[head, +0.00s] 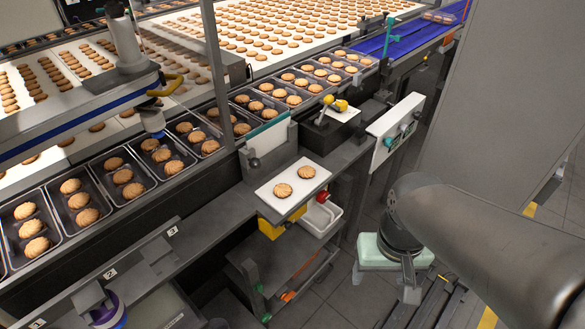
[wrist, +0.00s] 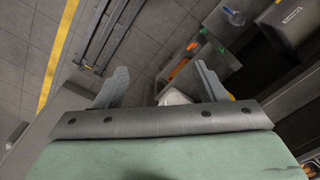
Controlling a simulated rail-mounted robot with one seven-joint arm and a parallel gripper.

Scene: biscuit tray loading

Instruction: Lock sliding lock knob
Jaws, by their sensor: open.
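No part is clearly recognisable as the sliding lock knob. In the head view, a white panel (head: 397,116) right of the work shelf carries a teal knob (head: 388,141) and a dark knob (head: 403,127); I cannot tell whether either is the lock knob. My gripper (head: 410,287) is low over the floor at the right, below and apart from this panel, behind my mint-green wrist part. In the wrist view my gripper (wrist: 160,87) has its two grey fingers wide apart with nothing held. A white object (wrist: 174,97) shows beyond and between them.
A white tray (head: 293,189) with two biscuits sits at the shelf's end, above a yellow block (head: 270,228) and a white bin (head: 322,217). A black box (head: 322,128) with a yellow-ended lever stands behind. Filled biscuit trays line the conveyor.

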